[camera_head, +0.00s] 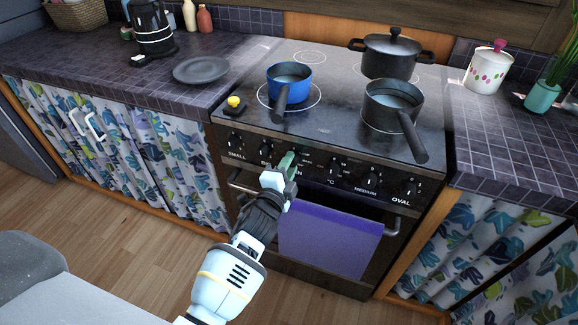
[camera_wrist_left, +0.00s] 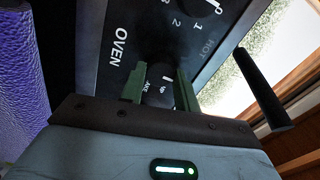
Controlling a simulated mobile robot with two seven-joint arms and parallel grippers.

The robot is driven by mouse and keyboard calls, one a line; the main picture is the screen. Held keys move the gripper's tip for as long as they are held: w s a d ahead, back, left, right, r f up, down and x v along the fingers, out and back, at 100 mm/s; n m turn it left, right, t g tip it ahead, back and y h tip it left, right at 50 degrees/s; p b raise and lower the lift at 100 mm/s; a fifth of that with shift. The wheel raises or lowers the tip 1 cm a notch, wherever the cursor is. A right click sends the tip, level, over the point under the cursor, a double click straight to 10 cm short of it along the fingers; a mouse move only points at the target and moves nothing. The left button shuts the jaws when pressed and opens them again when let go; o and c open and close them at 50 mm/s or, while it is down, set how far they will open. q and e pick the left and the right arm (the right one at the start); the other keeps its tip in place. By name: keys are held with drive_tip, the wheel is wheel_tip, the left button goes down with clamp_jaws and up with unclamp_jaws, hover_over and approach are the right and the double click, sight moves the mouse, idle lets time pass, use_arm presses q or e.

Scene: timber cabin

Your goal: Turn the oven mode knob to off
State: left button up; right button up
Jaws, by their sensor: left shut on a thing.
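The oven (camera_head: 325,145) has a dark front panel with a row of black knobs. My left gripper (camera_head: 288,165) is at the panel, over the spot marked OVEN, and mostly hides the oven mode knob there. In the left wrist view, the green fingers (camera_wrist_left: 160,90) stand on both sides of the black oven mode knob (camera_wrist_left: 158,94), shut on it, beside the word OVEN. A white mark shows on the knob, but I cannot tell its exact setting. My right gripper is not in view.
A blue saucepan (camera_head: 290,78), a dark saucepan (camera_head: 392,104) with its handle past the front edge, and a lidded pot (camera_head: 388,58) stand on the hob. A yellow-topped timer (camera_head: 235,103) sits at its left corner. A purple towel (camera_head: 330,240) hangs below the panel.

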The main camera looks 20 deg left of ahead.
use_arm(q)
drive_tip(key=o, duration=1)
drive_tip(key=shift+c, duration=0.2)
drive_tip(key=shift+s, duration=0.1)
drive_tip(key=s, duration=0.7)
drive_tip(key=shift+s, duration=0.3)
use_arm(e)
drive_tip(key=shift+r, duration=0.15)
use_arm(q)
drive_tip(key=shift+a, duration=0.1)
drive_tip(key=s+f+n+g+p, duration=0.2)
drive_tip(key=s+f+n+g, duration=0.1)
drive_tip(key=s, duration=0.9)
drive_tip(key=s+a+f+n+g+h+p, duration=0.1)
drive_tip(key=s+f+n+g+p, duration=0.2)
drive_tip(key=s, duration=1)
drive_tip(key=s+f+n+g+p, duration=0.2)
drive_tip(key=s+f+n, duration=0.4)
drive_tip(key=s, duration=0.6)
drive_tip(key=shift+s+a+n+g+p, duration=0.3)
drive_tip(key=shift+n+g, duration=0.3)
drive_tip(key=shift+n, duration=0.5)
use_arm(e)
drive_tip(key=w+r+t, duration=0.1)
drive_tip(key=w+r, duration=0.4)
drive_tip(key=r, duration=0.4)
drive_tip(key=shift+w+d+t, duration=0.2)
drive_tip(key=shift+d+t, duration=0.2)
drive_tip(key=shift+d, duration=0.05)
